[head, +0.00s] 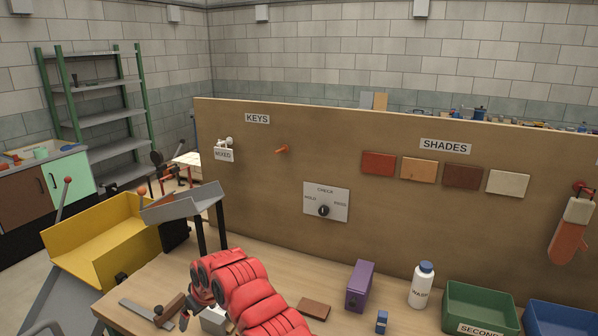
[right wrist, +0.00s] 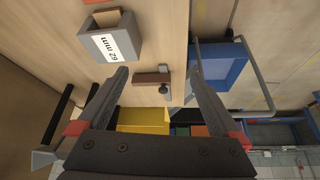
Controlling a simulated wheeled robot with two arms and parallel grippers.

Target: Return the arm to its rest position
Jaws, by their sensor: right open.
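My right arm (head: 245,290), with red padded covers, reaches over the wooden workbench (head: 150,275) in the head view. A brown bar with a dark knob (right wrist: 152,78) lies on the bench beyond, showing between the fingers. My left gripper is in neither view.
A grey hollow block marked 62 mm (right wrist: 110,40) and a blue bin (right wrist: 222,70) show in the wrist view. A purple box (head: 359,286), white bottle (head: 422,287), green bin (head: 480,303) and brown brick (head: 314,309) are right of my arm. A tall board (head: 400,225) stands behind.

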